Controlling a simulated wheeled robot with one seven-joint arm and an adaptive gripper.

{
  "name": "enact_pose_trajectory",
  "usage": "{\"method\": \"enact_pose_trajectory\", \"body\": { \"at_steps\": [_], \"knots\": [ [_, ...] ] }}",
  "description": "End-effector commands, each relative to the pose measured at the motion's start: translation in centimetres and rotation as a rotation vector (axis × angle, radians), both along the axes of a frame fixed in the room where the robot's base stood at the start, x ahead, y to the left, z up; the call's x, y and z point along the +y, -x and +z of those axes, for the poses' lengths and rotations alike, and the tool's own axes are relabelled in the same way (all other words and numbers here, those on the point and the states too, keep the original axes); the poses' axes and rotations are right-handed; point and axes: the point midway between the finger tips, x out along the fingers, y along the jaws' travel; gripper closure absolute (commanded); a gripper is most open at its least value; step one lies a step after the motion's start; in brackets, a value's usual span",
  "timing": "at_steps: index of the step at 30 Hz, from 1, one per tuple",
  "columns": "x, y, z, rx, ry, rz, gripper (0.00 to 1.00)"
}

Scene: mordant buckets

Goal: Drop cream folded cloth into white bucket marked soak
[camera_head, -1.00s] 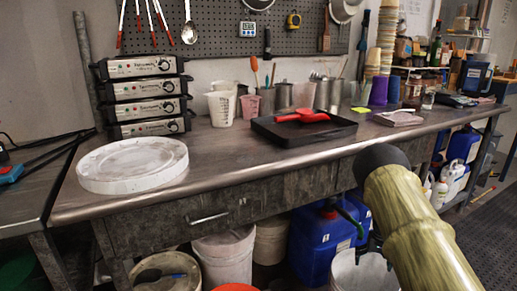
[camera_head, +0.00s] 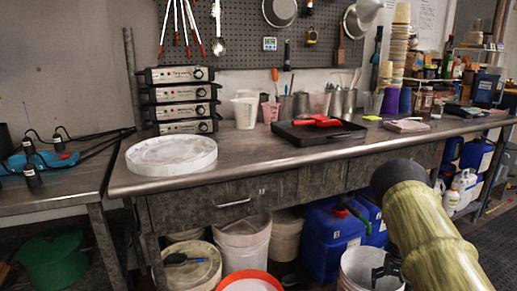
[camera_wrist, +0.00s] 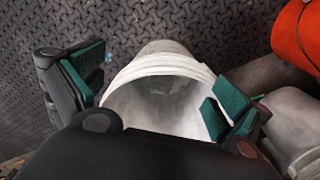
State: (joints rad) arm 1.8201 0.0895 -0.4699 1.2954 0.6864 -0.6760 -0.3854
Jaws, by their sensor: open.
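A white bucket (camera_head: 352,274) stands on the floor in front of the bench, cut off by the lower edge of the head view. In the wrist view the white bucket (camera_wrist: 165,58) is open-topped, its pale inside in shade; no cloth can be made out in it. I can read no marking on it. My gripper (camera_wrist: 155,88) is open and empty, its green pads on either side of the bucket's mouth in the picture. In the head view my gripper (camera_head: 388,268) shows as a dark shape at the bucket's right.
An orange-rimmed bucket (camera_head: 248,282), a pale bucket (camera_head: 243,245) and a lidded bucket (camera_head: 190,275) stand left of the white one. Blue canisters (camera_head: 330,240) stand behind it under the metal bench (camera_head: 250,160). Floor shows at the right.

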Motion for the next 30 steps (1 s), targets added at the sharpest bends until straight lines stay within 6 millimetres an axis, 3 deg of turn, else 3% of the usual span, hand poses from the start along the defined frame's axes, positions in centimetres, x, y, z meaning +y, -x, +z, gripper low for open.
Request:
{"method": "enact_pose_trajectory", "body": {
  "at_steps": [7,14,17,22,30],
  "knots": [
    [0.2,4.7,-3.4,0.034,0.042,-0.014,0.0],
    [2.0,10.7,-7.3,0.07,0.098,0.0,0.0],
    [3.6,14.9,-9.4,0.089,0.129,0.019,0.0],
    [7.4,23.5,-12.4,0.11,0.17,0.082,0.0],
    [15.7,36.6,-13.4,0.093,0.151,0.215,0.0]
  ]
}}
